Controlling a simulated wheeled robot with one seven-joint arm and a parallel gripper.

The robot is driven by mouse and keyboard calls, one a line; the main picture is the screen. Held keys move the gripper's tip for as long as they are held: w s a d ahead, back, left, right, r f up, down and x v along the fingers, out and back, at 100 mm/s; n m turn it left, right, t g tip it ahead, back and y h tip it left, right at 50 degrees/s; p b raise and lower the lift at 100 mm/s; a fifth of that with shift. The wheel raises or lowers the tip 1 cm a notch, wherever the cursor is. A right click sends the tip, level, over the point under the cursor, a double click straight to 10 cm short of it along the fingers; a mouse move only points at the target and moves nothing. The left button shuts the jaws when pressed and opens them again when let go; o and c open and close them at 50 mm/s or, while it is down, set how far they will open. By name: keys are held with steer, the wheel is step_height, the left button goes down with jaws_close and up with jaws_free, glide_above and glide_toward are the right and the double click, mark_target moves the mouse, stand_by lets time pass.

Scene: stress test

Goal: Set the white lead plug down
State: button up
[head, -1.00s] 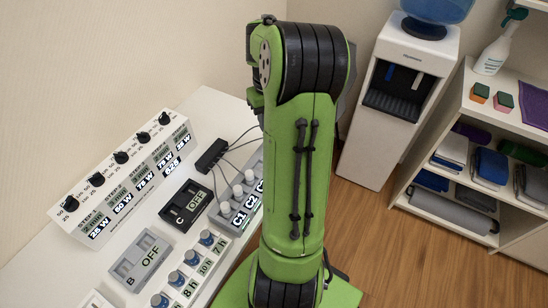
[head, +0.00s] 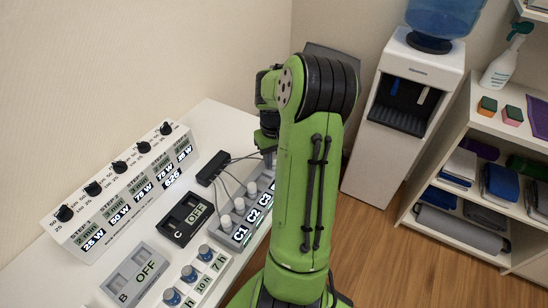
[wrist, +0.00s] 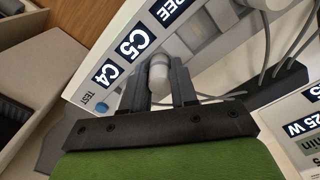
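The white lead plug (wrist: 158,76) is a pale round-ended cylinder between the two dark fingers of my gripper (wrist: 163,82) in the wrist view. The fingers press close on both its sides with no clear gap. It is over the socket strip (wrist: 118,48), by the C5 label and near C4. I cannot tell whether its lower end touches the strip. In the head view, my green arm hides my fingertips and the held plug. The strip (head: 233,240) shows there with white plugs (head: 238,204) standing at C1, C2 and C3.
A black C box (head: 187,219) and a grey B box (head: 141,274), both marked OFF, stand on the white table (head: 213,118). A long dial panel (head: 122,187) runs along the wall. Thin dark cables run from a black block (head: 212,167). A water dispenser (head: 404,110) and shelves stand right.

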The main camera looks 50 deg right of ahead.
mark_target(274, 157)
steer(key=o, duration=0.4)
steer(key=shift+r, duration=0.15)
step_height(274, 157, up, 12)
steer(key=p, duration=0.4)
steer(key=w+a+r+n+h, duration=0.1)
steer(key=w+a+r, duration=0.1)
steer(key=a+r, duration=0.35)
steer(key=s+a+r+n+t+h, duration=0.1)
steer(key=a+r+n+t, duration=0.15)
steer(key=a, duration=0.95)
steer(key=s+a+t, duration=0.1)
steer(key=s+a, duration=0.2)
steer(key=a, duration=0.1)
steer(key=s+a+n+t+y, duration=0.1)
steer(key=s+a, duration=0.2)
steer(key=a, duration=0.1)
steer(key=s+a+n+t+y, duration=0.1)
steer(key=s+a, duration=0.2)
steer(key=a, duration=0.2)
steer(key=shift+s+a+r, duration=0.1)
steer(key=shift+s, duration=0.3)
